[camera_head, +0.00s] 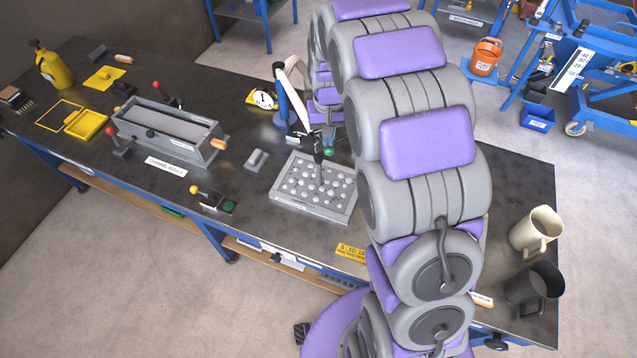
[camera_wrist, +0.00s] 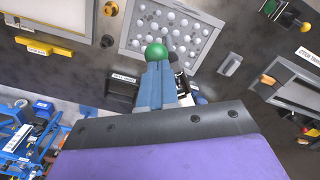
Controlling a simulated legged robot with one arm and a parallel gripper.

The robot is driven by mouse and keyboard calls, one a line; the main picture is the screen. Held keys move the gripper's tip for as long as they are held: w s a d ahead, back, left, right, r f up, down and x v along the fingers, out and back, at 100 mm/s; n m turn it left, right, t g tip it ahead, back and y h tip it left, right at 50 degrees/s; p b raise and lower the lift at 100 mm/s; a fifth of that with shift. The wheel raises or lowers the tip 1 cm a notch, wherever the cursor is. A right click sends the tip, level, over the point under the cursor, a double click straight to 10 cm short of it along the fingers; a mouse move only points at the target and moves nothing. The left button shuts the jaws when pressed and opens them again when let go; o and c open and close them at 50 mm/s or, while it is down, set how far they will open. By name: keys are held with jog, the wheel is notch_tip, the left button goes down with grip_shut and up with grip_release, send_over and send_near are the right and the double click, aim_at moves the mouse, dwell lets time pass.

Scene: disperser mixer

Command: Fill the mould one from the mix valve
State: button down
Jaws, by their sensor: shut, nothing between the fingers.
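A grey tray with many pale round spots (camera_head: 313,186) lies on the dark bench; it also shows in the wrist view (camera_wrist: 136,40). A dark, narrow spout (camera_head: 318,150) stands over it, beside a green knob (camera_head: 328,151). The knob shows in the wrist view (camera_wrist: 156,52) just beyond the fingertips of my gripper (camera_wrist: 156,68). The gripper is shut and empty; I cannot tell whether it touches the knob. A long grey channel mould (camera_head: 167,128) lies left of the tray. No readable label marks mould one or the mix valve. My arm hides the bench right of the tray.
A yellow bottle (camera_head: 52,65) stands at the far left. A cream mug (camera_head: 536,230) and a dark mug (camera_head: 534,288) stand at the right bench edge. A white dial (camera_head: 263,98) sits behind the tray. A yellow-knobbed lever (camera_head: 207,196) is at the front.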

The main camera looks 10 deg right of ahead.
jog(key=shift+r, duration=0.3)
jog(key=shift+r+p, duration=0.3)
jog(key=shift+r, duration=0.15)
dwell(2.6)
notch_tip(320, 180, up, 7)
jog(key=p, duration=0.2)
dwell(0.4)
jog(key=s+f+g+b, duration=0.1)
jog(key=s+f+b, duration=0.2)
jog(key=s, duration=3.3)
jog(key=b, duration=0.4)
jog(key=shift+n+g, duration=0.4)
